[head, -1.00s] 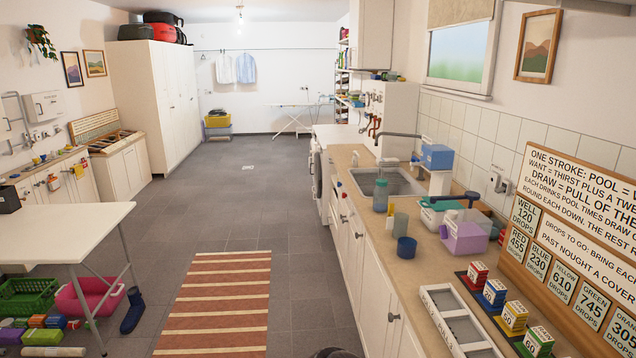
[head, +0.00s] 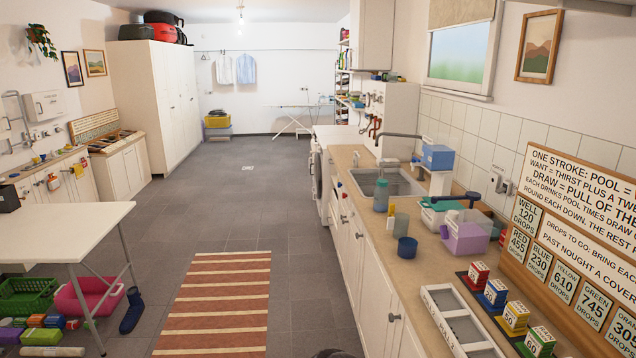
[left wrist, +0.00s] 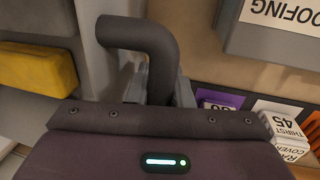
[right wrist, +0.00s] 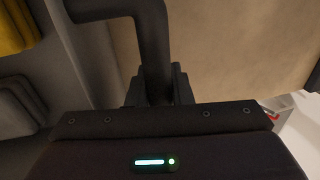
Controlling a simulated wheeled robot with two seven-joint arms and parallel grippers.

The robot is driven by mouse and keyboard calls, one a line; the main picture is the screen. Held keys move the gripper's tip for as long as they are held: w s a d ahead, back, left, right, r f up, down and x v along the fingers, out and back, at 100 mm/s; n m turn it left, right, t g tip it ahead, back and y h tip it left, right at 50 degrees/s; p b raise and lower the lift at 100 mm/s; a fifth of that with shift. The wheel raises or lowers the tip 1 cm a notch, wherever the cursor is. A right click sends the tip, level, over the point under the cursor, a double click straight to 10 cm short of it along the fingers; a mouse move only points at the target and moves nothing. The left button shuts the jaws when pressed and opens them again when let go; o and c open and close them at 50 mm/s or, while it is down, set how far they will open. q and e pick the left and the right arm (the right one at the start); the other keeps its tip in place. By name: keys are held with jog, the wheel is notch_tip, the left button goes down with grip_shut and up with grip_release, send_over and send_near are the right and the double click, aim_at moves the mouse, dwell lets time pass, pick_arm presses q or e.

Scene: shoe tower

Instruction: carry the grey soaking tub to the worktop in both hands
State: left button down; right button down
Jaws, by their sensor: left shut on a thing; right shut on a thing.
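In the left wrist view my left gripper (left wrist: 160,88) is shut on a dark curved bar handle (left wrist: 138,35), which looks like a handle of the grey soaking tub. In the right wrist view my right gripper (right wrist: 157,88) is shut on a similar dark bar handle (right wrist: 150,30). The tub's body cannot be made out clearly in either wrist view. Neither gripper nor the tub shows clearly in the head view. The tan worktop (head: 420,275) runs along the right side of the head view.
A sink (head: 400,184) lies farther back. A white table (head: 70,225) stands left, and a striped rug (head: 218,300) covers the floor between.

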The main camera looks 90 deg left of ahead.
pick_arm(q)
jog(key=shift+s+f, duration=0.3)
jog(key=shift+f, duration=0.15)
pick_arm(e)
jog(key=shift+s+f, duration=0.25)
jog(key=shift+f, duration=0.15)
pick_arm(q)
jog(key=c, duration=1.3)
grip_release()
jog(key=shift+w, duration=0.1)
pick_arm(e)
jog(key=c, duration=1.3)
grip_release()
pick_arm(q)
jog(key=shift+w+r, duration=0.1)
pick_arm(e)
jog(key=shift+w, duration=0.15)
pick_arm(q)
jog(key=o, duration=0.6)
pick_arm(e)
jog(key=shift+r, duration=0.1)
pick_arm(q)
jog(key=shift+r, duration=0.1)
pick_arm(e)
jog(key=shift+a, duration=0.15)
pick_arm(q)
jog(key=shift+w+d, duration=0.1)
